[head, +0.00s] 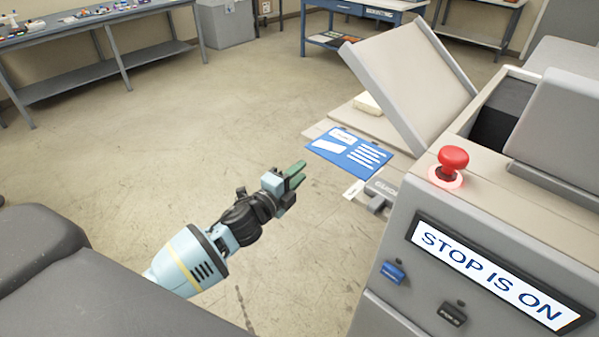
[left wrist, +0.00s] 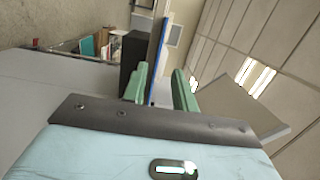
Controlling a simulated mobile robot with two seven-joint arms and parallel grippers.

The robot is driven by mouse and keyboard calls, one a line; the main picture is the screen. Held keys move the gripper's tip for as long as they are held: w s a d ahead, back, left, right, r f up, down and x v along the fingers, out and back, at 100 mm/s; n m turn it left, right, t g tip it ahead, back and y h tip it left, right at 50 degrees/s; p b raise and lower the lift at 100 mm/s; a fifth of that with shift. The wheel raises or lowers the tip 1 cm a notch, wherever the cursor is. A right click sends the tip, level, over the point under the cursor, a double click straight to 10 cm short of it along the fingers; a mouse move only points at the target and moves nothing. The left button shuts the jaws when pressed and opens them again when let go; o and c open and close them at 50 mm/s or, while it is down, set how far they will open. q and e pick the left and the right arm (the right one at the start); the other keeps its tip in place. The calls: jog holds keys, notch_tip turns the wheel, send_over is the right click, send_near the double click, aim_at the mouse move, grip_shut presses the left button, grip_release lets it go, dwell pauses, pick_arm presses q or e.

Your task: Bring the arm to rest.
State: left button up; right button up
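My left arm comes in from the lower left in the head view. Its gripper (head: 299,171) is in the air over the floor, left of the laminator, with its green fingers pointing right toward the machine. In the left wrist view the two green fingers (left wrist: 160,88) stand apart, with nothing held between them. The grey laminator (head: 385,262) is at the right, with a tilted panel (head: 405,75) raised over its feed side. My right gripper is not in view.
A red stop button (head: 453,158) with a lit ring sits on the laminator, above a display (head: 490,272) reading "STOP IS ON". A blue printed sheet (head: 350,152) lies on the feed tray, near my fingers. Benches (head: 70,55) stand behind. The floor (head: 150,140) is clear.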

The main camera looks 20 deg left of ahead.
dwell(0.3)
pick_arm(q)
jog(key=s+d+f+n+g, duration=0.1)
jog(key=s+f+n, duration=0.5)
jog(key=s, duration=0.6)
jog(key=s+d+f+n+g+y, duration=0.1)
jog(key=s+f+n+g, duration=0.3)
jog(key=s+f, duration=0.6)
jog(key=s+d+f+n+g+y, duration=0.1)
jog(key=s+f+n+g, duration=0.2)
jog(key=s+f+n, duration=0.5)
jog(key=s, duration=0.7)
jog(key=shift+s+d+f+n, duration=0.25)
jog(key=shift+f+n, duration=0.05)
jog(key=shift+n, duration=0.1)
